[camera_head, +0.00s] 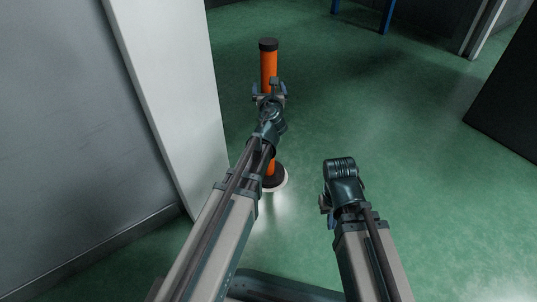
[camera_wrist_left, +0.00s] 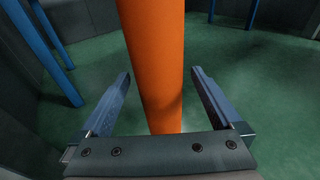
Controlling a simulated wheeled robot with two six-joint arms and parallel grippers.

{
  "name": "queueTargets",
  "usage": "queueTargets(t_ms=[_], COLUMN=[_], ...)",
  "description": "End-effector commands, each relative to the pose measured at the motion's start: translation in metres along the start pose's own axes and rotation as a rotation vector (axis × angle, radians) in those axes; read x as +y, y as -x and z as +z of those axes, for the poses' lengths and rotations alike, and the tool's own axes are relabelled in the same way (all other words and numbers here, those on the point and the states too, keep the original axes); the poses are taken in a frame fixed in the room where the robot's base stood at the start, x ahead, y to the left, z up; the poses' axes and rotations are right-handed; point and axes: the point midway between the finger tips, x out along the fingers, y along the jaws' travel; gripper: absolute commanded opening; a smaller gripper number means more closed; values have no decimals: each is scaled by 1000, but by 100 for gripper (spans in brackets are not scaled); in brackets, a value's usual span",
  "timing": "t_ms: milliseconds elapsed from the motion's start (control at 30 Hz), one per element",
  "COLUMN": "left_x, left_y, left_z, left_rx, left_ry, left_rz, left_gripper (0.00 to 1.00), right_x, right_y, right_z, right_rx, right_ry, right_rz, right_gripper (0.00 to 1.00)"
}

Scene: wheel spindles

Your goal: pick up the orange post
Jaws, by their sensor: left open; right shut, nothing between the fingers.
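The orange post (camera_head: 268,66) stands upright on the green floor, with a black cap on top and a dark round base with a pale rim. My left arm hides its middle in the head view. My left gripper (camera_head: 269,92) is at the upper part of the post. In the left wrist view the post (camera_wrist_left: 157,60) stands between the two open fingers of my left gripper (camera_wrist_left: 160,100), with a gap on each side. My right gripper (camera_head: 326,205) is low and to the right, apart from the post, with its fingers hardly visible.
A white wall edge (camera_head: 170,90) stands close to the left of the post, with a grey wall (camera_head: 70,130) beside it. Blue legs (camera_head: 387,16) show at the back. A dark block (camera_head: 510,90) is at the right. The green floor (camera_head: 400,110) between is clear.

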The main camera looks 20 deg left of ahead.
Motion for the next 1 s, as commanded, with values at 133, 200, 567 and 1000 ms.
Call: queueTargets(t_ms=[133,200,567,1000], left_x=[0,0,0,0], left_y=[-27,-35,-36,-36], left_z=[-2,-1,-1,-1], left_rx=[0,0,0,0], left_ry=[1,2,1,1], left_rz=[2,1,0,0], left_gripper=[99,99,81,2], right_x=[-1,-1,-1,-1], right_y=[-6,-7,-6,-6], right_z=[0,0,0,0], right_rx=[0,0,0,0], right_ry=[0,0,0,0], right_rz=[0,0,0,0], right_gripper=[0,0,0,0])
